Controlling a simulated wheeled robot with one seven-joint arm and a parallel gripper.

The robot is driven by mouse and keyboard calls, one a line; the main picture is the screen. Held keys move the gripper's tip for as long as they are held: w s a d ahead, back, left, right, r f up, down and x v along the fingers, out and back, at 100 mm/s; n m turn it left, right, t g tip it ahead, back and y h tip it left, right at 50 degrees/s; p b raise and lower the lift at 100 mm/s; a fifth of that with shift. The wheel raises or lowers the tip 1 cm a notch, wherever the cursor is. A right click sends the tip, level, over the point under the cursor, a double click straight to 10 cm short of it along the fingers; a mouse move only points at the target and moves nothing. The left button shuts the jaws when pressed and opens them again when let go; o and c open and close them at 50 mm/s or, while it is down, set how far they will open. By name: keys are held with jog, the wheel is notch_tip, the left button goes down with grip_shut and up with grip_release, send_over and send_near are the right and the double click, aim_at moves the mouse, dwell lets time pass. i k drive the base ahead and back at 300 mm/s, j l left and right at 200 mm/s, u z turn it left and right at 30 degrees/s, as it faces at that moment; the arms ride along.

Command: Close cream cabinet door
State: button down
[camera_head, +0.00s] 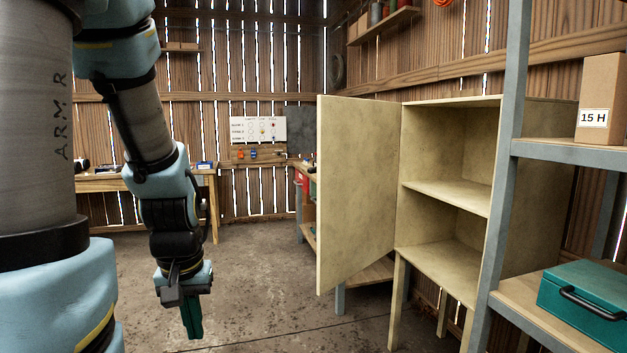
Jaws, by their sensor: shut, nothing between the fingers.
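The cream cabinet (448,196) stands on legs right of centre, with two empty compartments and a shelf between them. Its door (358,190) is wide open, hinged at the cabinet's left front edge and swung out to the left. My gripper (192,322) hangs from my arm at the lower left, pointing down, with its fingers shut and empty. It is left of the door and apart from it, with a clear gap between them. The far face of the door is hidden.
A grey metal rack (512,150) stands in front of the cabinet's right side, holding a cardboard box (602,100) and a teal toolbox (588,303). A workbench (297,205) is partly hidden behind the door. The concrete floor (265,285) between my gripper and the door is clear.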

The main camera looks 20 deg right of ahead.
aim_at(359, 138)
jog(key=i+u, duration=0.4)
jog(key=i, duration=4.55)
jog(key=i+z, duration=0.35)
jog(key=i+j+z, duration=0.15)
jog(key=i+z, duration=0.15)
jog(key=i+j+z, duration=0.2)
jog(key=z, duration=0.15)
jog(key=i+z, duration=0.1)
jog(key=z, duration=3.3)
